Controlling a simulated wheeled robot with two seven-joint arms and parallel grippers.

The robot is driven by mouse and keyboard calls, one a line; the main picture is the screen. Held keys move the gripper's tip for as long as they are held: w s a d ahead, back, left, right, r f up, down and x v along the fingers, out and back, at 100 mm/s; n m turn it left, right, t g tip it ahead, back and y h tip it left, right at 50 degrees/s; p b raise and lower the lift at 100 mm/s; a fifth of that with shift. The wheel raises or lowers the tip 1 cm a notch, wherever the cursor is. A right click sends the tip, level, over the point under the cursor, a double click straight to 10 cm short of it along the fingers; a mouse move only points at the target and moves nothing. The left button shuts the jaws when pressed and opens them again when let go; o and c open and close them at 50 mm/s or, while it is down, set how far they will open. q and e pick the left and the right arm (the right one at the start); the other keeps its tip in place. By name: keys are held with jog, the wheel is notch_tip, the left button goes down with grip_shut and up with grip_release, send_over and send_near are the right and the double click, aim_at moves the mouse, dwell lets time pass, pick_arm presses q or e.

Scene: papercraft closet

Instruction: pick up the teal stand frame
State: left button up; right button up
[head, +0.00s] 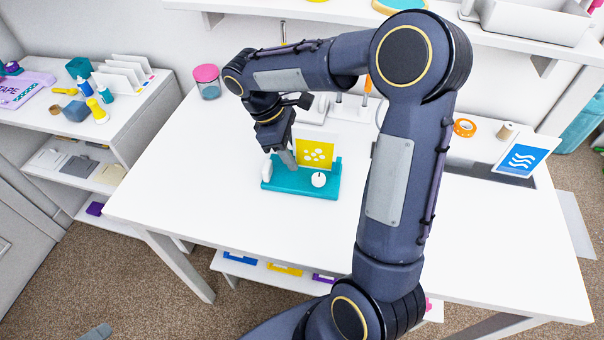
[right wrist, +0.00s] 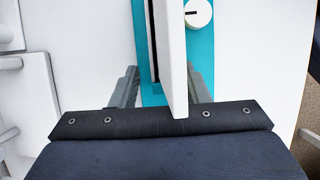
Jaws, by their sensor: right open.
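The teal stand frame (head: 295,190) lies on the white table, its teal base flat and a yellow card with white dots (head: 316,152) upright at its back. A small round white piece (head: 319,179) sits on the base. My right gripper (head: 281,162) is over the left part of the stand, pointing down. In the right wrist view it (right wrist: 162,92) is open, with a white upright panel (right wrist: 172,60) of the stand between its fingers. I cannot tell whether the fingers touch it. A small grey piece at the head view's bottom left edge may be my left gripper.
A pink-lidded jar (head: 207,82) stands at the table's back left. An orange tape roll (head: 464,127) and a blue wave card (head: 522,158) are at the right. A side shelf (head: 120,130) with craft items is at the left. The table's front is clear.

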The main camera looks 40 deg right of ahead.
grip_shut()
jog(key=shift+r, duration=0.1)
dwell(0.4)
